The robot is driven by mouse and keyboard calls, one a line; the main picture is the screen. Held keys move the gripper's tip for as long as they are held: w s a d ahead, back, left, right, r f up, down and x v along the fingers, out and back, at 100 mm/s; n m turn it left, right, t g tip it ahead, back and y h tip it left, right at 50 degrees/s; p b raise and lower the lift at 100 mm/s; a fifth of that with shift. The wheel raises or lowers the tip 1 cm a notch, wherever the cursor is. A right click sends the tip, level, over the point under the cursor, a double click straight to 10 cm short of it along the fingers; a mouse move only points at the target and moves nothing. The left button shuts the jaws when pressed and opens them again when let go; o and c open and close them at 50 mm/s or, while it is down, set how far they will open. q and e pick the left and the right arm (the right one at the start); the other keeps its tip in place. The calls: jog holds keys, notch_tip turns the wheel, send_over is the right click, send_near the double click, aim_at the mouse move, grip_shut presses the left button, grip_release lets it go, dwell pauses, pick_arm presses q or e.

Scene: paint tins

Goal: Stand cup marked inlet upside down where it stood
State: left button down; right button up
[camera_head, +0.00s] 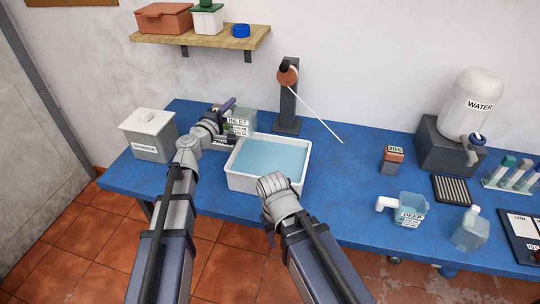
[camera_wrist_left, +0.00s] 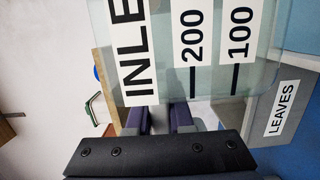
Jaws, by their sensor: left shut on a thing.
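The cup marked INLET (camera_head: 241,121) is a clear, pale box-shaped cup with printed level marks. It is upright in the head view, by the back left corner of the white basin. Its lettering fills the top of the left wrist view (camera_wrist_left: 215,40), turned sideways by the camera. My left gripper (camera_head: 228,104) is shut on this cup; its purple fingers also show in the left wrist view (camera_wrist_left: 160,118). The exact grip point is hidden.
The white basin (camera_head: 234,180) holds bluish water. A grey box labelled LEAVES (camera_wrist_left: 283,108) is close to the held cup. A lidded grey bin (camera_head: 150,142) stands left, a post with a rod (camera_head: 289,105) behind. The cup marked DEEP (camera_head: 411,208) stands right.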

jog(key=shift+r, duration=0.1)
notch_tip(320, 180, up, 3)
jog(key=p, duration=0.3)
jog(key=shift+r, duration=0.1)
dwell(0.5)
